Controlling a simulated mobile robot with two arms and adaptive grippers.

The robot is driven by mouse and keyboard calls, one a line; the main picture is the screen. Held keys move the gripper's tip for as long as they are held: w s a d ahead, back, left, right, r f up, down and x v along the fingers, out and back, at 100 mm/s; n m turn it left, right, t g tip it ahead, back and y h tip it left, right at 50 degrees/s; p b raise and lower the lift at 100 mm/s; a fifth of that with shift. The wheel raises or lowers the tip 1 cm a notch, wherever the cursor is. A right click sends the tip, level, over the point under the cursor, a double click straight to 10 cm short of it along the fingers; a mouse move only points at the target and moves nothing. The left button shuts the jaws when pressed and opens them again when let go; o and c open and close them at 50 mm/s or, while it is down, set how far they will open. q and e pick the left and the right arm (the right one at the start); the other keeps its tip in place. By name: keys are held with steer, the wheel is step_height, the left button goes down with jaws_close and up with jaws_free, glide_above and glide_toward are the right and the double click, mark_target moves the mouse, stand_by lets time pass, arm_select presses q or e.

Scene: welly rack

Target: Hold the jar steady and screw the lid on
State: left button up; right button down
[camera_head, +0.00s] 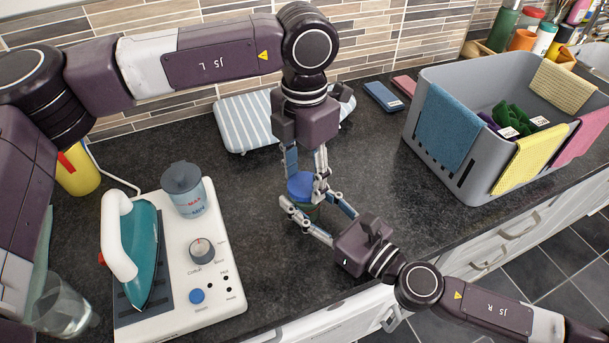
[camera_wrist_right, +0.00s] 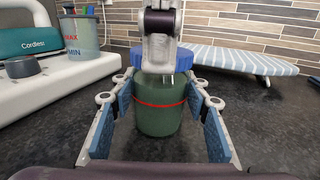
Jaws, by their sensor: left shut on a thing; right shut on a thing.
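The dark green jar (camera_wrist_right: 160,118) with a red band stands upright on the dark worktop in the right wrist view. In the head view it is mostly hidden under the blue lid (camera_head: 300,187) and between the fingers. The ribbed lid, also in the right wrist view (camera_wrist_right: 184,60), is at the jar's mouth; whether its thread is engaged I cannot tell. My left gripper (camera_head: 306,179) points down from above and is shut on the lid. My right gripper (camera_head: 311,208) reaches in from the front right and is shut around the jar's sides, also in its wrist view (camera_wrist_right: 162,92).
An iron station (camera_head: 222,285) with a teal iron (camera_head: 140,250) stands at the left. A striped ironing board (camera_head: 240,130) lies behind the grippers. A grey basket (camera_head: 440,165) with cloths stands at the right. The worktop between is clear.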

arm_select(q)
steer(key=m, duration=1.4)
steer(key=shift+w, duration=0.1)
steer(key=o, duration=1.3)
steer(key=shift+r, duration=0.1)
steer(key=shift+r, duration=2.15)
steer(key=shift+c, duration=0.4)
